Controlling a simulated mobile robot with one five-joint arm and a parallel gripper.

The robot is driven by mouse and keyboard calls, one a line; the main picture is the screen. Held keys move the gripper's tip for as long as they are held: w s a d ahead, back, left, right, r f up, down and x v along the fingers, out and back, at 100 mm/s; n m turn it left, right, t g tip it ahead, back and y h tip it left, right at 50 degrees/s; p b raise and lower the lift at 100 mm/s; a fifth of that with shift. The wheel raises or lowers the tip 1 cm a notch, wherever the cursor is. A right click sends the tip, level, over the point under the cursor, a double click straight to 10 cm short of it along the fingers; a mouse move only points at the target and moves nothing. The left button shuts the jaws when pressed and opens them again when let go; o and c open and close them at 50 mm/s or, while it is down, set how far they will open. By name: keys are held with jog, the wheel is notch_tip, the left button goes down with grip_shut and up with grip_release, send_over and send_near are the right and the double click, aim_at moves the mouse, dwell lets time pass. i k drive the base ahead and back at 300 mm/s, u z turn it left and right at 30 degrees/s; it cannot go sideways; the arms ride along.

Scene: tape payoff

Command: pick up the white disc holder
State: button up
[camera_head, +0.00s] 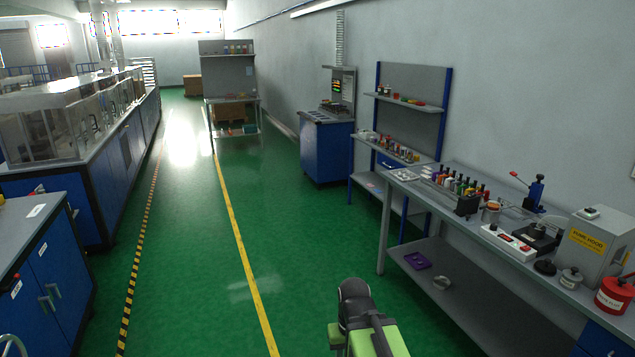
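No object that I can clearly make out as the white disc holder shows. A small pale, ring-like item (442,283) lies on the lower shelf of the right workbench, too small to identify. Flat white pieces (402,175) lie at the far left end of that bench's top, also too small to tell. Part of my green and dark grey arm shows at the bottom centre, over the floor and left of the bench. No gripper fingers can be seen.
The right workbench (455,222) carries bottles, a white power strip (510,243), a grey box (597,248) and a red can (613,296). A purple tray (417,261) lies on its lower shelf. Blue cabinets (60,262) stand left. The green floor between is clear.

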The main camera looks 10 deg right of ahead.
aim_at(454, 177)
jog(key=z, duration=0.15)
jog(key=i, duration=2.2)
jog(key=z, duration=0.4)
jog(key=i, duration=2.85)
jog(key=z, duration=0.2)
